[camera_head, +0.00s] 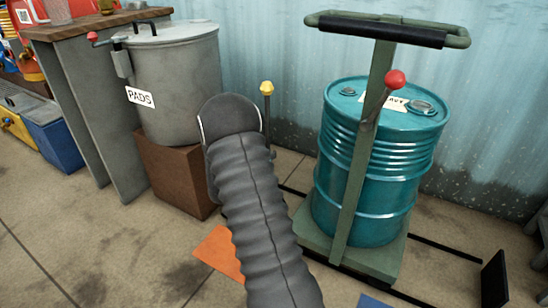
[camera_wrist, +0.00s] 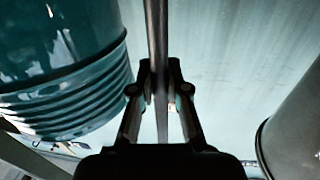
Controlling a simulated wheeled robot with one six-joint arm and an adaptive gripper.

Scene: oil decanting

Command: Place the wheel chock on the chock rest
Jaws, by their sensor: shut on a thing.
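My gripper (camera_wrist: 160,78) is shut on a slim dark rod (camera_wrist: 157,30) in the wrist view. In the head view my gripper is hidden behind my own ribbed grey arm. A thin rod with a yellow knob (camera_head: 267,88) stands upright just past the arm's end. It may be the rod I hold, but I cannot tell for sure. I cannot clearly make out the wheel chock's body or the chock rest. An orange patch (camera_head: 220,250) lies on the floor, partly behind my arm.
A teal drum (camera_head: 380,170) stands on a green cart (camera_head: 385,258) with an upright handle at right. A grey PADS bin (camera_head: 180,85) sits on a brown block (camera_head: 175,175) at left. A bench (camera_head: 75,100) stands beside it. The left front floor is clear.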

